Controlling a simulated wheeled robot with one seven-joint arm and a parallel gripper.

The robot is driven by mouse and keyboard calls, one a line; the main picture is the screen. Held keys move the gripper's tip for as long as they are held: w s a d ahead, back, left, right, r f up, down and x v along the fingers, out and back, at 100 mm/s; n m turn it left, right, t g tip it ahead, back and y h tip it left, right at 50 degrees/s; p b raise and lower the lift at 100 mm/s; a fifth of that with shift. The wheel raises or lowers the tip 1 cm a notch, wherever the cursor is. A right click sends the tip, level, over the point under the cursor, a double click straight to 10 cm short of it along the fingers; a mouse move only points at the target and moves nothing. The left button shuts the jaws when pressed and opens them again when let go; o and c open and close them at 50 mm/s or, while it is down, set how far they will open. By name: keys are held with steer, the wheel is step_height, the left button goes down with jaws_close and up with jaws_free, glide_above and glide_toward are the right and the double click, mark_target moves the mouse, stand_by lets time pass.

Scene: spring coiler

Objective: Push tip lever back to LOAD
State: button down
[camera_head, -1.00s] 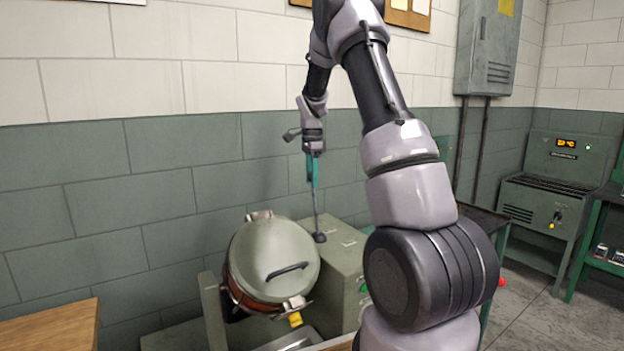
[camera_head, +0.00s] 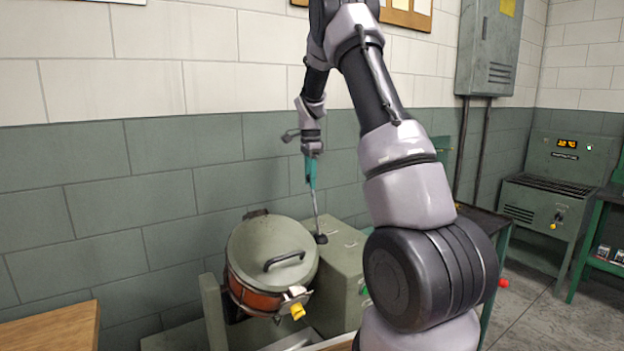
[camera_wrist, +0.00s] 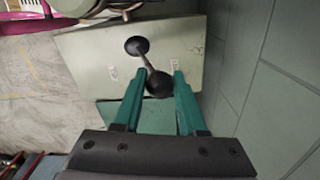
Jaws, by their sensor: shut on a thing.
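The tip lever (camera_head: 317,220) is a thin metal rod rising from a black round pivot on top of a grey-green box (camera_head: 342,268). In the wrist view its black ball knob (camera_wrist: 158,84) sits between the teal fingers. My gripper (camera_head: 311,184) is shut on the lever near its top; it also shows in the wrist view (camera_wrist: 159,77). In the head view the lever leans slightly left. The drum (camera_head: 262,296), copper with a grey-green lid (camera_head: 272,251), sits tilted left of the box. Two small labels lie on the box top, too small to read.
A tiled wall (camera_head: 150,190) stands close behind the box. A wooden surface (camera_head: 52,330) is at the lower left. A machine with an orange display (camera_head: 548,185) stands at the far right, beside a green shelf. Space above the drum is clear.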

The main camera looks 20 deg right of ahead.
steer(key=w, duration=0.1)
steer(key=w+f, duration=0.1)
steer(key=w, duration=0.1)
steer(key=w+a+f, duration=0.1)
steer(key=shift+w, duration=0.2)
steer(key=shift+c, duration=2.4)
jaws_free()
steer(key=shift+w+f, duration=0.15)
steer(key=shift+f, duration=0.05)
steer(key=shift+r, duration=0.1)
step_height(320, 180, up, 11)
